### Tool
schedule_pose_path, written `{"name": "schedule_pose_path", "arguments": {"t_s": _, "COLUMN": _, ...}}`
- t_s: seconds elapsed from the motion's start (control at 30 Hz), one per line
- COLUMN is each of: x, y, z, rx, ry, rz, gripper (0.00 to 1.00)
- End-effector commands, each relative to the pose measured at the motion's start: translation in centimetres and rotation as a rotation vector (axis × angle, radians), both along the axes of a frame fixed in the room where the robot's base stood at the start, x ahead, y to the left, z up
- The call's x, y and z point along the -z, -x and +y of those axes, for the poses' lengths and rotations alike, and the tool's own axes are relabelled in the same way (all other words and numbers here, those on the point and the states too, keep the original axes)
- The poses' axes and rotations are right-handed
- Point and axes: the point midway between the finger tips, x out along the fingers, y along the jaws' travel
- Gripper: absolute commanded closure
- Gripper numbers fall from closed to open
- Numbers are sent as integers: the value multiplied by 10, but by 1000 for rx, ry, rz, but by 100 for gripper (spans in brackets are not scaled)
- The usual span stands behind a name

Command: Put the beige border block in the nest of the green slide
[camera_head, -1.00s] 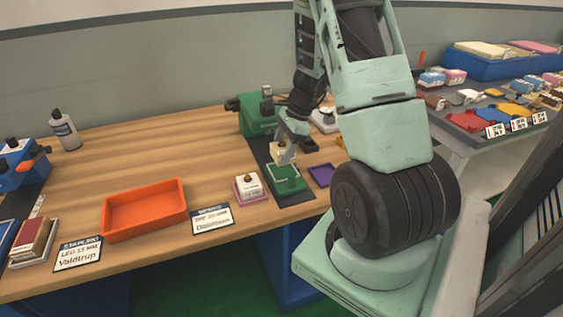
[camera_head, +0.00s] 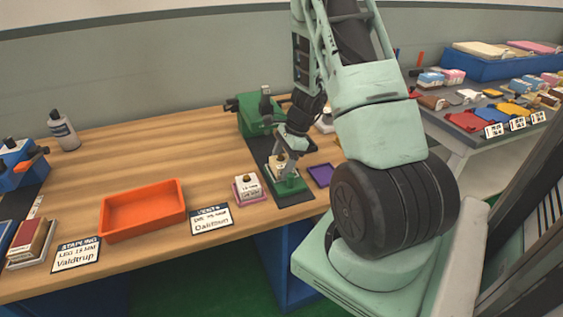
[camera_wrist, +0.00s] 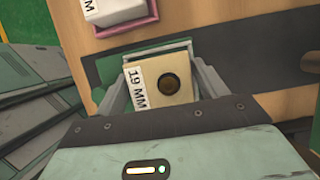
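The beige border block (camera_wrist: 178,84), with a dark round knob and a "19 MM" label, is between the fingers of my gripper (camera_wrist: 166,88) in the wrist view. The fingers flank it on both sides and appear shut on it. In the head view, my gripper (camera_head: 281,158) points down and the block (camera_head: 276,165) is at the green slide (camera_head: 293,187). The slide also shows past the block in the wrist view (camera_wrist: 112,70). The block and fingers hide the nest, so I cannot tell whether the block is fully seated.
A white block in a pink tray (camera_head: 247,200) stands just left of the slide. A purple tray (camera_head: 320,175) lies to its right. The green machine (camera_head: 255,118) stands behind. An orange bin (camera_head: 145,212) is farther left, with clear table behind it.

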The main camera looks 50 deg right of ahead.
Motion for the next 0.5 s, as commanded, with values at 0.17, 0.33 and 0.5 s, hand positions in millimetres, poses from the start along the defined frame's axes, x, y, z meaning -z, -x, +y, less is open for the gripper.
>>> {"name": "schedule_pose_path", "arguments": {"t_s": 0.17, "x": 0, "y": 1, "z": 1, "rx": 0, "ry": -2, "rz": 3, "gripper": 28}}
{"name": "schedule_pose_path", "arguments": {"t_s": 0.33, "x": -14, "y": 2, "z": -4, "rx": 1, "ry": 0, "rz": 0, "gripper": 28}}
{"name": "schedule_pose_path", "arguments": {"t_s": 0.5, "x": -47, "y": 9, "z": -16, "rx": 0, "ry": 2, "rz": -2, "gripper": 28}}
